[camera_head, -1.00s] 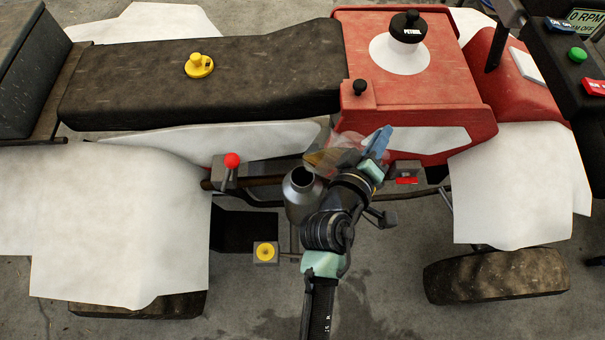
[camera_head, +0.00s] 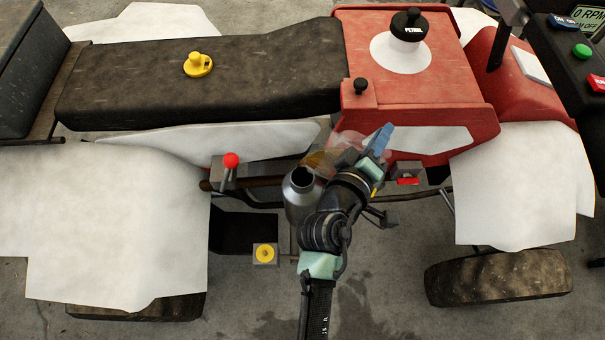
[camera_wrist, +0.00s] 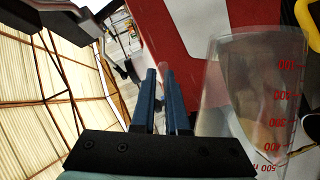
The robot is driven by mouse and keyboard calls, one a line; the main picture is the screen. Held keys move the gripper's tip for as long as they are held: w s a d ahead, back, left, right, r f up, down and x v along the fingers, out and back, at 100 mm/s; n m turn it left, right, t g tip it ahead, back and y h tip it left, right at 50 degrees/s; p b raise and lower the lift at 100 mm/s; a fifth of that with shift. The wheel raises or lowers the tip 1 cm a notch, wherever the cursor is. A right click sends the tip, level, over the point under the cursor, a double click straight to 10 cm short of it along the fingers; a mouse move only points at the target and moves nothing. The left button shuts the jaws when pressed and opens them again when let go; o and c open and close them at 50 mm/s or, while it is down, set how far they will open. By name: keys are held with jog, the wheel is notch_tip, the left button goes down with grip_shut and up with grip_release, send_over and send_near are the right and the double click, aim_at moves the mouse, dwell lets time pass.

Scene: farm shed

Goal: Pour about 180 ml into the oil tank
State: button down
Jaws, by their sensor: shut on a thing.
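A clear measuring jug (camera_head: 372,155) is tipped to the left, with amber oil (camera_head: 318,160) towards its spout end. The spout end is beside and just above the open neck of the grey metal oil tank (camera_head: 300,205). I cannot make out a stream. My gripper (camera_head: 379,137) is shut on the jug, at its right. In the wrist view, the blue fingers of my gripper (camera_wrist: 166,72) are close together, and the jug (camera_wrist: 255,85) with red volume marks is tilted beside them. The exact grip and the oil level are hard to read.
A red-knobbed lever (camera_head: 231,160) stands left of the tank, and a yellow button box (camera_head: 265,253) is below it. The red body (camera_head: 410,85) with a black petrol cap (camera_head: 407,25) is behind. A yellow cap (camera_head: 198,65) lies on the dark seat (camera_head: 120,90).

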jog(key=shift+s+d+r, duration=0.1)
jog(key=shift+d, duration=0.1)
jog(key=shift+a+r+n+h+b, duration=0.1)
jog(key=shift+a+n+h+b, duration=0.25)
jog(key=shift+n+b, duration=0.25)
dwell(1.2)
jog(key=shift+w+a+r+n+t+h+b, duration=0.15)
jog(key=shift+a+n+b, duration=0.15)
jog(key=shift+a+b, duration=0.2)
jog(key=shift+w+a+f+n+t+h+b, duration=0.15)
jog(key=shift+a+n+b, duration=0.2)
jog(key=shift+b, duration=0.2)
dwell(1.3)
jog(key=shift+a, duration=0.1)
jog(key=shift+r, duration=0.2)
jog(key=d+p, duration=0.1)
jog(key=d+m+y+p, duration=0.1)
jog(key=p, duration=0.1)
jog(key=s+d+m+p, duration=0.1)
jog(key=p, duration=0.1)
jog(key=shift+d+r+m, duration=0.15)
jog(key=shift+r+m, duration=0.1)
jog(key=shift+r, duration=0.15)
jog(key=shift+d+f+m+y+p, duration=0.45)
jog(key=shift+f+m+y, duration=0.1)
jog(key=shift+f+m, duration=0.2)
jog(key=shift+f, duration=0.15)
